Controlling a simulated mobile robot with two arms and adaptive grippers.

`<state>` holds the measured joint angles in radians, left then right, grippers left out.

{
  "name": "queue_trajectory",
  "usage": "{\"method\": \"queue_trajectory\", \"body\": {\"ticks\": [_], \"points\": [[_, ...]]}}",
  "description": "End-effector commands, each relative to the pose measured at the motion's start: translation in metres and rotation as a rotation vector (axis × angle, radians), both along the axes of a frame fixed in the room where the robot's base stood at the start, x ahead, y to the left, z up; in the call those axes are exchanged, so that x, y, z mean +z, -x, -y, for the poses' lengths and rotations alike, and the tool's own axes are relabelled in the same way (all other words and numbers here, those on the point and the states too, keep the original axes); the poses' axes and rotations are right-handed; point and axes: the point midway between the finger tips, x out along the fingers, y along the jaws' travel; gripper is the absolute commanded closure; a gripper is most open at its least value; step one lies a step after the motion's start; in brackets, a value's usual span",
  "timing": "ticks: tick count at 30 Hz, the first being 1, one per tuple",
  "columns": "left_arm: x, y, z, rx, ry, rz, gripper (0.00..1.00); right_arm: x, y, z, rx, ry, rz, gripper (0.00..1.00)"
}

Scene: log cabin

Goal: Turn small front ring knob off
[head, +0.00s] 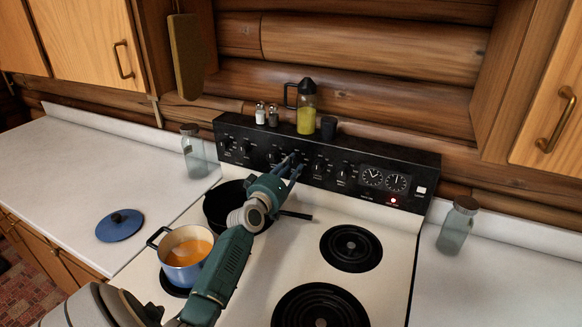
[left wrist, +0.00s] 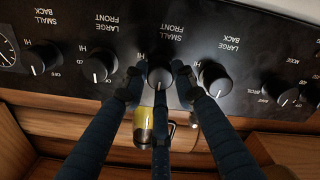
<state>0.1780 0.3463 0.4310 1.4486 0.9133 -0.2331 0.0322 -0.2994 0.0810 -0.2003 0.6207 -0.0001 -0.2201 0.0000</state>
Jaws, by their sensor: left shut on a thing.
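The black stove control panel (head: 262,136) runs along the back of the stove. In the left wrist view, which is upside down, the small front knob (left wrist: 160,76) sits under the label "SMALL FRONT" as pictured, with "HI" beside it. My left gripper (head: 291,165) reaches the panel. In the left wrist view its blue fingers (left wrist: 158,92) close around this knob, one on each side and one in the middle. In the head view the fingers largely hide the knob. My right gripper is not in view.
Neighbouring knobs, the large front knob (left wrist: 100,66) and the large back knob (left wrist: 215,78), sit close to the fingers. A red light (head: 394,200) glows on the panel. A blue pot (head: 187,262) of orange liquid and a black pan (head: 222,204) stand under my left arm.

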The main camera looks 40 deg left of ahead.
Motion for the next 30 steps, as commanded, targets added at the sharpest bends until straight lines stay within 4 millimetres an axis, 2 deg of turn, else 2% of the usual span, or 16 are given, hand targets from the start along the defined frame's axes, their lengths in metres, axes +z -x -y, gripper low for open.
{"method": "queue_trajectory", "body": {"ticks": [1,14,15,17,26,30], "points": [[-0.010,0.000,0.003,-0.006,0.017,-0.014,0.99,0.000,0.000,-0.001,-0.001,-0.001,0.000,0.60],[-0.011,0.000,0.004,-0.008,0.025,-0.013,0.99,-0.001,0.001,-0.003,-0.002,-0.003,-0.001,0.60],[-0.011,0.000,0.004,-0.008,0.025,-0.013,0.67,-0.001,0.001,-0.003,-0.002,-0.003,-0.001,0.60],[-0.011,0.000,0.004,-0.007,0.025,-0.012,0.55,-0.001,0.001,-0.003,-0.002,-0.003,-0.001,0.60],[-0.005,0.001,0.002,-0.004,0.020,-0.003,0.54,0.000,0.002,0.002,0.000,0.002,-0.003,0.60],[-0.006,0.013,0.006,-0.004,0.021,-0.003,0.54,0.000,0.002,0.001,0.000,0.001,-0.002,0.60]]}}
